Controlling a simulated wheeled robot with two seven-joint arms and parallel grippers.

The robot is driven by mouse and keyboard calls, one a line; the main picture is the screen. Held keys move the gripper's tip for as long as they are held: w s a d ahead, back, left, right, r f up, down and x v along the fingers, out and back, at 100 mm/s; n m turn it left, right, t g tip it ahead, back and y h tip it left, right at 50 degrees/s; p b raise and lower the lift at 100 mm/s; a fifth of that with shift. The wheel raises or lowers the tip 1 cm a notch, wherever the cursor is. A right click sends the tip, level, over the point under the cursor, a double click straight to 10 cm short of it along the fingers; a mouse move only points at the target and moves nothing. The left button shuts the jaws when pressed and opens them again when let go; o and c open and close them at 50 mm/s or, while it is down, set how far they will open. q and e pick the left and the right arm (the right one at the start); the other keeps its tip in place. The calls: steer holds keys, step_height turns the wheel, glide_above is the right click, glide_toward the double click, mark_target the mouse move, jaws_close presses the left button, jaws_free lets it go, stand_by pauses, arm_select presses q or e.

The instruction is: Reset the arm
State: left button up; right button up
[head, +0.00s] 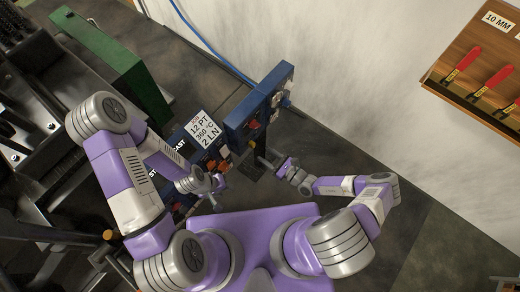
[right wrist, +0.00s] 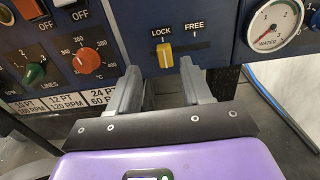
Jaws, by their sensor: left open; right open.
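My two arms reach in over the purple front of my body in the head view. My left gripper (head: 217,184) is open in front of the control panels, with nothing seen between its fingers. My right gripper (head: 268,162) is open below the blue panel box (head: 243,117). In the right wrist view the right gripper (right wrist: 160,70) has its fingers apart and empty, just short of the panel. A yellow lever (right wrist: 165,54) marked LOCK and FREE lies beyond and between the fingertips, nearer the LOCK side. No contact shows.
An orange temperature knob (right wrist: 86,61) and a green lines knob (right wrist: 34,73) are left of the fingers, a water gauge (right wrist: 275,24) right. A sign (head: 205,129) reads 12 PT, 360 °C, 2 LN. Dark machinery stands left; a wooden rack (head: 455,90) hangs upper right.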

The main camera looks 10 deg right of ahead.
steer(key=shift+v, duration=0.8)
steer(key=s+a+r+n+g, duration=0.1)
steer(key=s+a+n+g, duration=0.5)
steer(key=s+n+g, duration=0.75)
steer(key=d+r+n+t+h, duration=0.1)
steer(key=d+r+n+h, duration=0.5)
steer(key=n, duration=0.5)
steer(key=h, duration=0.2)
steer(key=shift+w+r+h, duration=0.3)
steer(key=shift+w+r, duration=0.05)
